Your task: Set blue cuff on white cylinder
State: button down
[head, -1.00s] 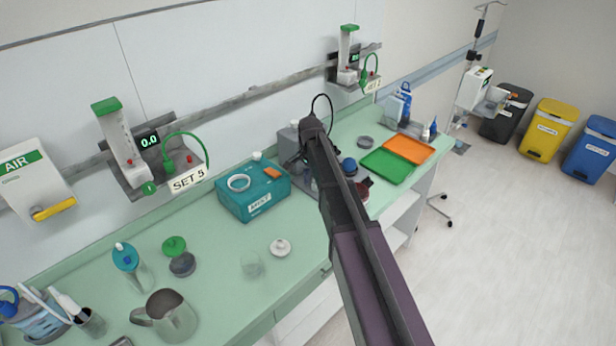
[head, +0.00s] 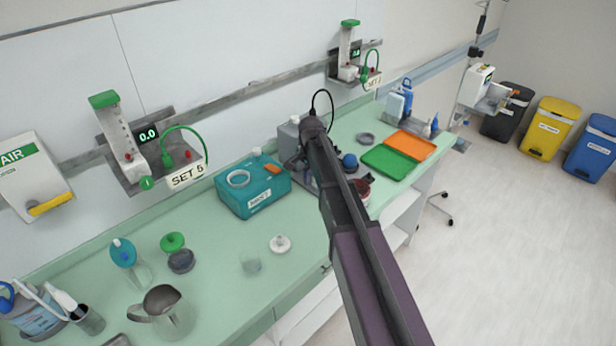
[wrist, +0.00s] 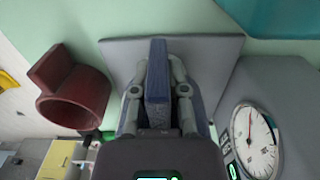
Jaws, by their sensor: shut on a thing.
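My gripper (wrist: 157,95) is shut on the upright tab of the blue cuff (wrist: 157,70), seen in the wrist view. A grey plate (wrist: 215,50) lies beneath. In the head view my arm covers the gripper and the cuff. I cannot make out the white cylinder for certain in either view.
A dark red cuff (wrist: 75,95) with a tab stands left of my gripper, and a round dial gauge (wrist: 254,135) is at right. The teal box (head: 250,205) stands left of my arm. Green (head: 388,162) and orange (head: 412,145) trays lie to the right.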

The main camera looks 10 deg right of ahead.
aim_at(310, 194)
jog(key=shift+f+b, duration=2.15)
jog(key=shift+f, duration=0.1)
dwell(1.6)
jog(key=c, duration=0.6)
grip_release()
jog(key=shift+r, duration=0.15)
jog(key=shift+w+r+p, duration=0.1)
jog(key=shift+r+p, duration=3.3)
jog(key=shift+p, duration=0.1)
jog(key=s+d+n, duration=0.1)
jog(key=s+n, duration=0.2)
jog(key=s, duration=0.5)
jog(key=s+d+n, duration=0.1)
jog(key=s+n, duration=0.3)
jog(key=s, duration=0.5)
jog(key=s+d+n, duration=0.1)
jog(key=s+n, duration=0.2)
jog(key=s, duration=0.6)
jog(key=shift+d+n, duration=0.35)
jog(key=shift+n, duration=0.05)
